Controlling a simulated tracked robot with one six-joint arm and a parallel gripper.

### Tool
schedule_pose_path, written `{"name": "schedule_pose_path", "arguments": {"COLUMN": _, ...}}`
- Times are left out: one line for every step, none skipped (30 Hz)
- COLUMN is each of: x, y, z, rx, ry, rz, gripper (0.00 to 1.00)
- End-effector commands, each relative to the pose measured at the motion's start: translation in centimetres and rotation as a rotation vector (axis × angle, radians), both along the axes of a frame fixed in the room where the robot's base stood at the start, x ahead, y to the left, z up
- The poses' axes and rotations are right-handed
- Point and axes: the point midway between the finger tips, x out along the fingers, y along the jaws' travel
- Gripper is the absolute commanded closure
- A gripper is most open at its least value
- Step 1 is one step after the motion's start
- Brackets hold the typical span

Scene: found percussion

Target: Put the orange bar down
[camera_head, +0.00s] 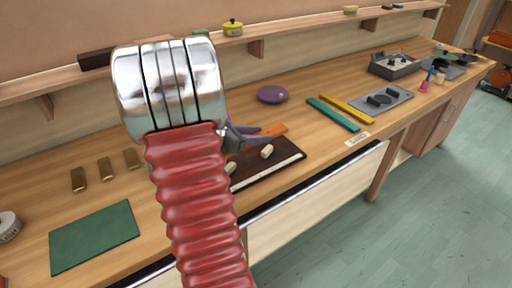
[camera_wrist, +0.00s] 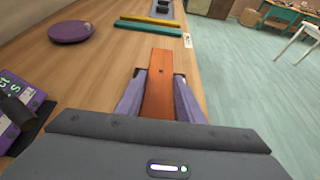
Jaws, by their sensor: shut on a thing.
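The orange bar (camera_head: 270,132) is held by my gripper (camera_head: 258,134), over or just beyond the dark board on the wooden bench. My arm hides part of it in the head view. In the wrist view the orange bar (camera_wrist: 158,85) lies lengthwise between the two purple fingers of my gripper (camera_wrist: 159,76), which are shut on its sides. Its far end points toward the teal and yellow bars. I cannot tell whether the bar touches the surface below.
The dark board (camera_head: 285,162) carries cream blocks (camera_head: 267,151). A purple disc (camera_head: 272,94), a teal bar (camera_head: 332,114) and a yellow bar (camera_head: 347,108) lie beyond it. A green mat (camera_head: 94,236) and brass pieces (camera_head: 105,168) are left. Bare bench lies between the disc and board.

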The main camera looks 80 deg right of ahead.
Motion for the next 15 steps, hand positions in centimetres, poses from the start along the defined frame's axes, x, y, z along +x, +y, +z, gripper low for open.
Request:
{"name": "schedule_pose_path", "arguments": {"x": 0.0, "y": 0.0, "z": -0.4, "rx": 0.000, "ry": 0.001, "rz": 0.000, "gripper": 0.92}}
{"name": "schedule_pose_path", "arguments": {"x": 0.0, "y": 0.0, "z": -0.6, "rx": -0.001, "ry": 0.000, "rz": 0.001, "gripper": 0.92}}
{"name": "schedule_pose_path", "arguments": {"x": 0.0, "y": 0.0, "z": -0.7, "rx": -0.001, "ry": 0.000, "rz": 0.001, "gripper": 0.92}}
{"name": "schedule_pose_path", "arguments": {"x": 0.1, "y": 0.0, "z": -0.8, "rx": -0.001, "ry": 0.000, "rz": 0.001, "gripper": 0.92}}
{"name": "schedule_pose_path", "arguments": {"x": 0.1, "y": 0.0, "z": -0.8, "rx": -0.002, "ry": 0.000, "rz": 0.001, "gripper": 0.92}}
{"name": "schedule_pose_path", "arguments": {"x": 0.1, "y": 0.0, "z": -0.7, "rx": -0.002, "ry": -0.001, "rz": 0.001, "gripper": 0.92}}
{"name": "schedule_pose_path", "arguments": {"x": 0.1, "y": 0.0, "z": -0.7, "rx": -0.002, "ry": -0.001, "rz": 0.001, "gripper": 0.92}}
{"name": "schedule_pose_path", "arguments": {"x": 0.1, "y": 0.0, "z": -0.7, "rx": -0.002, "ry": -0.001, "rz": 0.001, "gripper": 0.92}}
{"name": "schedule_pose_path", "arguments": {"x": 0.1, "y": 0.0, "z": -0.7, "rx": -0.002, "ry": -0.001, "rz": 0.001, "gripper": 0.92}}
{"name": "schedule_pose_path", "arguments": {"x": 0.1, "y": 0.0, "z": -0.7, "rx": -0.002, "ry": -0.001, "rz": 0.001, "gripper": 0.92}}
{"name": "schedule_pose_path", "arguments": {"x": 0.1, "y": 0.0, "z": -0.7, "rx": -0.002, "ry": -0.001, "rz": 0.001, "gripper": 0.92}}
{"name": "schedule_pose_path", "arguments": {"x": 0.1, "y": 0.0, "z": -0.8, "rx": -0.002, "ry": -0.001, "rz": 0.001, "gripper": 0.92}}
{"name": "schedule_pose_path", "arguments": {"x": 0.1, "y": 0.0, "z": -0.9, "rx": -0.001, "ry": 0.000, "rz": 0.002, "gripper": 0.92}}
{"name": "schedule_pose_path", "arguments": {"x": 0.1, "y": 0.0, "z": -1.1, "rx": -0.001, "ry": 0.001, "rz": 0.002, "gripper": 0.92}}
{"name": "schedule_pose_path", "arguments": {"x": 0.1, "y": 0.0, "z": -1.5, "rx": 0.001, "ry": 0.001, "rz": 0.003, "gripper": 0.92}}
